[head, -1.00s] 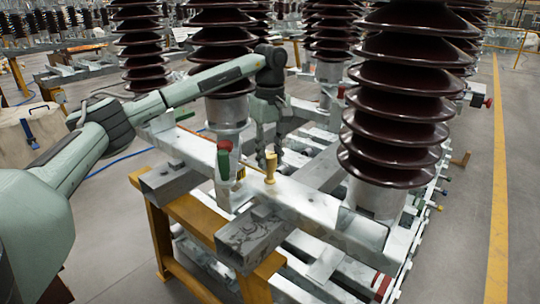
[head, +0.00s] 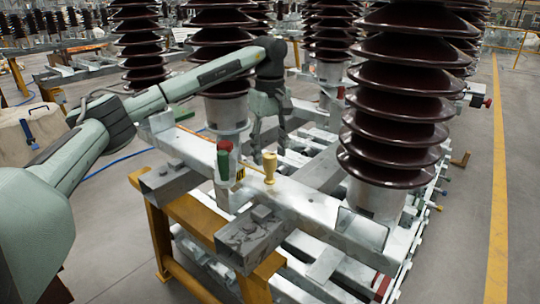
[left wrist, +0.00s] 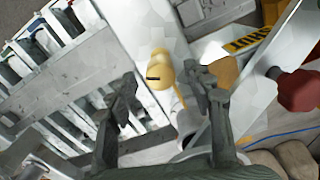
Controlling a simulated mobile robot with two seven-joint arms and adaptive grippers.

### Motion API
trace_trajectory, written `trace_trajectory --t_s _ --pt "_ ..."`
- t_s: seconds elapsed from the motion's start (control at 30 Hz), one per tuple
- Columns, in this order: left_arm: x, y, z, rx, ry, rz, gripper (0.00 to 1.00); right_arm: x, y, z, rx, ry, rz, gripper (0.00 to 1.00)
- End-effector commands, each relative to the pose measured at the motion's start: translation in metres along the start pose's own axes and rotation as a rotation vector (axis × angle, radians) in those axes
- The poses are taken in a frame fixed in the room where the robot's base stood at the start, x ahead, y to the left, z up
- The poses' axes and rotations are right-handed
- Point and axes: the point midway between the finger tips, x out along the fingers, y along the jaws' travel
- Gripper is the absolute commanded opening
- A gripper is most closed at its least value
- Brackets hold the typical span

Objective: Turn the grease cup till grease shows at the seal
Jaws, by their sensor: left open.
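The grease cup appears to be the small yellow, brass-like cup (head: 269,167) standing upright on the pale steel beam. In the left wrist view the cup (left wrist: 159,70) shows from above, with a short dark slot on it. My left gripper (head: 270,147) hangs fingers down just behind the cup in the head view. In the left wrist view its open fingers (left wrist: 161,84) lie either side of the cup's line, apart from it. Nothing is between them. I cannot make out grease or the seal. My right gripper is not in view.
A green-and-red handle (head: 224,159) stands left of the cup, and its red end (left wrist: 298,90) shows at right in the wrist view. Brown ribbed insulators (head: 395,125) rise close to the right. A yellow stand (head: 200,222) supports the frame.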

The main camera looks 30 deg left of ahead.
Motion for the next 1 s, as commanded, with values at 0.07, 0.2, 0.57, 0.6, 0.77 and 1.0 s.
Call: trace_trajectory --t_s 0.07,0.2,0.57,0.6,0.77,1.0 --pt "-0.018 0.001 0.0 0.001 0.001 0.005 0.52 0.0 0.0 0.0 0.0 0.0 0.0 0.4" --pt "-0.049 0.001 0.0 0.0 0.001 0.006 0.52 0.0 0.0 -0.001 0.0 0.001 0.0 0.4" --pt "-0.1 0.0 0.0 0.001 -0.001 0.001 0.52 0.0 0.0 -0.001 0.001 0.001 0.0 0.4" --pt "-0.102 0.0 0.0 0.001 -0.001 0.001 0.52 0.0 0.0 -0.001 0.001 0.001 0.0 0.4" --pt "-0.103 0.0 0.001 0.001 0.0 0.0 0.52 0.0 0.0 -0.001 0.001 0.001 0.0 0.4" --pt "-0.103 0.0 0.0 0.001 0.0 0.0 0.52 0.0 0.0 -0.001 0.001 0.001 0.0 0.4"
